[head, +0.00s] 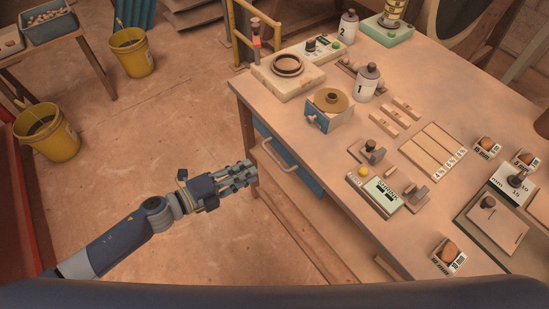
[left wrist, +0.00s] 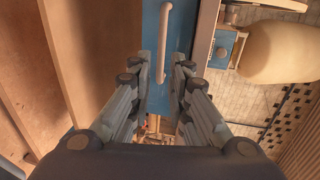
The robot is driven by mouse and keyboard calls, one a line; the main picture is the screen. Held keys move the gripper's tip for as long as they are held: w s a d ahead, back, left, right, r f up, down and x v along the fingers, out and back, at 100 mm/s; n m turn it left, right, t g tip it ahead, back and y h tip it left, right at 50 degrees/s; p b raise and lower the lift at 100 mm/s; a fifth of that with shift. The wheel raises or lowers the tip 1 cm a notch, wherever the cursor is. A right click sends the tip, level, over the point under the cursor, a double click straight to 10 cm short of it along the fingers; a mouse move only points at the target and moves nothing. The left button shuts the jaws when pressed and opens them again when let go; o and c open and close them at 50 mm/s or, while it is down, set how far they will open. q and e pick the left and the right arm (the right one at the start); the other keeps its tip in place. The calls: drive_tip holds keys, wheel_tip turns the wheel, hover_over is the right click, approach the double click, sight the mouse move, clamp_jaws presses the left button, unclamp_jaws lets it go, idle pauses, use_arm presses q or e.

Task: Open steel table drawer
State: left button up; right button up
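The drawer has a blue front (head: 306,178) under the near left edge of the table (head: 345,215). It looks shut, close to the table's side. Its pale bar handle (head: 272,152) sticks out from the front. My left gripper (head: 254,172) is in front of the drawer, just left of and below the handle. In the left wrist view, the handle (left wrist: 164,40) lies ahead, beyond the fingertips, on the blue front (left wrist: 153,98). My right gripper is not in view.
The tabletop holds two numbered bottles (head: 368,84), a blue-fronted device (head: 328,110), a small scale (head: 384,194) and wooden blocks. Yellow buckets (head: 48,134) stand on the floor at left. The floor around my left arm is clear.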

sight(275, 158)
use_arm(q)
drive_tip(key=x, duration=0.4)
drive_tip(key=shift+d+r, duration=0.15)
drive_tip(key=shift+d, duration=0.2)
drive_tip(key=x, duration=0.5)
drive_tip(key=shift+w+d, duration=0.15)
drive_tip(key=shift+w, duration=0.1)
drive_tip(key=shift+w+d+f, duration=0.1)
drive_tip(key=shift+w+f, duration=0.05)
drive_tip(key=shift+f, duration=0.1)
drive_tip(key=shift+c, duration=0.2)
clamp_jaws()
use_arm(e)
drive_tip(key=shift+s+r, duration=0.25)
